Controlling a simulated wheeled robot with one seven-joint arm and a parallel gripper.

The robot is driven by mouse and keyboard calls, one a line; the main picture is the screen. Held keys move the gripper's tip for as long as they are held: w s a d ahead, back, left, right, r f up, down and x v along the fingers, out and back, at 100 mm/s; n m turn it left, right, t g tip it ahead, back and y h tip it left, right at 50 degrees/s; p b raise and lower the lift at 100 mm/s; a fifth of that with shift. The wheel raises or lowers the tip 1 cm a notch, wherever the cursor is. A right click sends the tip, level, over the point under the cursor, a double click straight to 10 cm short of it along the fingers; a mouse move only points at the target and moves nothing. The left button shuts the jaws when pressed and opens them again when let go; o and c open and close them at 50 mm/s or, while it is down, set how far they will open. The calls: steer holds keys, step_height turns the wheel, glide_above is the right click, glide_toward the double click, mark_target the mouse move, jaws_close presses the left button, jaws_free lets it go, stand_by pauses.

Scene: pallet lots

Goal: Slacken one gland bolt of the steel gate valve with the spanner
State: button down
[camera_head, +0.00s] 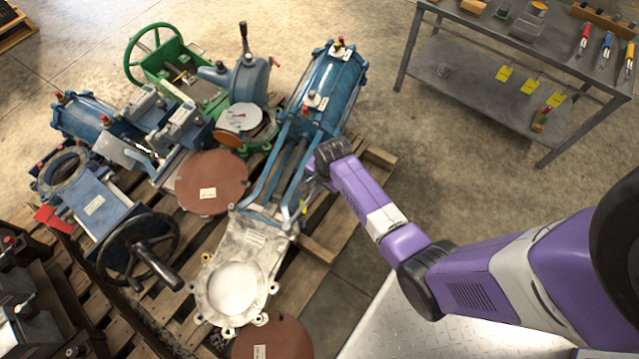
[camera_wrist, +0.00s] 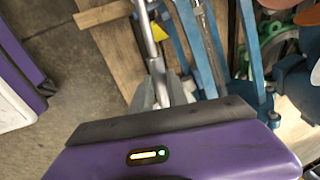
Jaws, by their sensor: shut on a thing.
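The steel gate valve (camera_head: 262,245) lies on the pallet, with a bare grey body, a round bore at its near end and a long blue frame and cylinder behind. My gripper is at the right side of its frame in the head view, mostly hidden by my wrist. In the wrist view my gripper (camera_wrist: 166,92) is shut on the spanner (camera_wrist: 148,38), a silver shaft running up out of the picture beside blue frame bars (camera_wrist: 188,45). The spanner's far end is out of view, and I cannot tell whether it touches a gland bolt.
Other valves crowd the pallet's left: a green one (camera_head: 170,62) with a handwheel and a blue one (camera_head: 105,212) with a black handwheel. A steel bench (camera_head: 565,50) with tools stands upper right. Open floor lies between bench and pallet.

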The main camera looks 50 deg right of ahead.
steer(key=shift+f, duration=0.35)
steer(key=shift+w, duration=0.25)
steer(key=shift+w+n+b, duration=0.35)
steer(key=shift+w+n, duration=0.25)
steer(key=shift+w, duration=0.15)
stand_by(0.3)
steer(key=shift+w+a+n, duration=0.1)
steer(key=shift+w+n, duration=0.35)
steer(key=shift+n, duration=0.05)
steer(key=shift+w+y, duration=0.3)
steer(key=shift+w+a+n+b, duration=0.2)
steer(key=shift+w+n+b, duration=0.2)
steer(key=shift+w+n, duration=0.3)
stand_by(0.5)
